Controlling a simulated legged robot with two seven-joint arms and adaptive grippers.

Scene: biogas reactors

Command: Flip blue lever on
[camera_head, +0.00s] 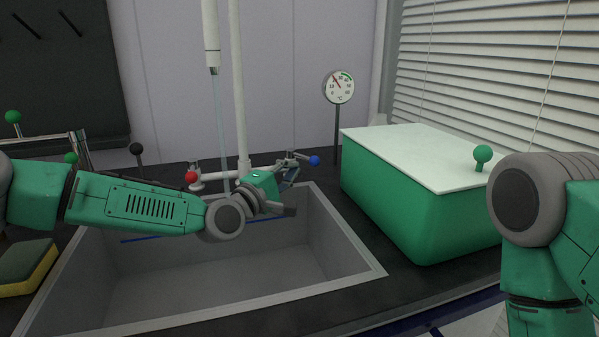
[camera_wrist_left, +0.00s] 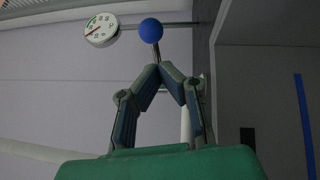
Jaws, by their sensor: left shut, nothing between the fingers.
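The blue lever knob (camera_head: 314,161) is a ball on the end of a short metal arm at the right of the tap pipe, above the sink's back edge. My left gripper (camera_head: 295,172) is just left of and below the knob, over the back of the sink. In the left wrist view the fingers of the left gripper (camera_wrist_left: 164,66) are closed together and empty. The blue knob (camera_wrist_left: 151,30) lies just beyond the fingertips there; I cannot tell whether they touch. My right gripper is out of view; only part of that arm shows at the right.
A red knob (camera_head: 191,177) is on the left of the tap. The grey sink (camera_head: 355,243) is below. A green box with a white lid (camera_head: 415,150) stands right, with a thermometer gauge (camera_head: 339,86) behind. A sponge (camera_head: 25,268) lies left.

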